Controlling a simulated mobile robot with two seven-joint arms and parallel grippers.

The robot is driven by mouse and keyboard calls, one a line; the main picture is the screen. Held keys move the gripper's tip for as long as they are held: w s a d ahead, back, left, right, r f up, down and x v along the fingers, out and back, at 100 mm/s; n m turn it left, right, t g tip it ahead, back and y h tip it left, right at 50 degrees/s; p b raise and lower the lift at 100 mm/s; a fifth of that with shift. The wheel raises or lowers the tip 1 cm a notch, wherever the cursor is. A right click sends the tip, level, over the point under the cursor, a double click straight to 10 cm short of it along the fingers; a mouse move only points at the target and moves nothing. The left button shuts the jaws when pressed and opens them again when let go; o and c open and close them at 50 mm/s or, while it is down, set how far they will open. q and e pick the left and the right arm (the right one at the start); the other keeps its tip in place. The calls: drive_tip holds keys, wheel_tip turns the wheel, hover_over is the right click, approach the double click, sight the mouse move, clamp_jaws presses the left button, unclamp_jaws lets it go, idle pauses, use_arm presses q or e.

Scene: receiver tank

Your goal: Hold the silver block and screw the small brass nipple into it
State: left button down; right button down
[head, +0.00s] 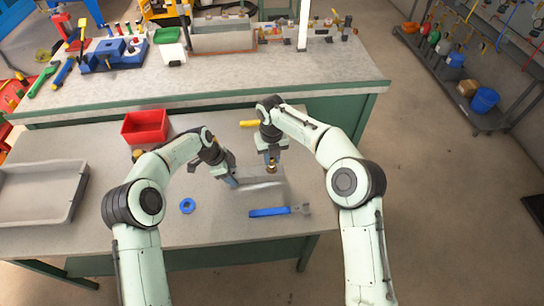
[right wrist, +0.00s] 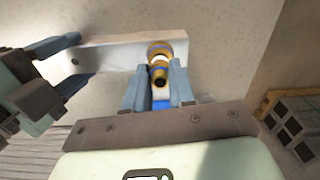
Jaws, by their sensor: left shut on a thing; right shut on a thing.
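The silver block (head: 262,187) is held above the front table; it also shows in the right wrist view (right wrist: 115,50) as a long pale bar. My left gripper (head: 232,181) is shut on the block's left end; its jaws show in the right wrist view (right wrist: 68,60). The small brass nipple (head: 271,168) is upright between the fingertips of my right gripper (head: 270,159), which is shut on it. In the right wrist view the nipple (right wrist: 159,72) lies against the block's right end. How deep it sits in the block cannot be told.
A blue wrench (head: 280,211) lies just in front of the block, and a blue ring (head: 187,205) lies left of it. A red bin (head: 146,126) and a grey tray (head: 40,192) stand further left. A yellow item (head: 249,123) lies behind the arms.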

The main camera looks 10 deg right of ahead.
drive_tip(key=n, duration=0.2)
drive_tip(key=shift+n, duration=0.3)
drive_tip(key=shift+f, duration=0.45)
idle(0.5)
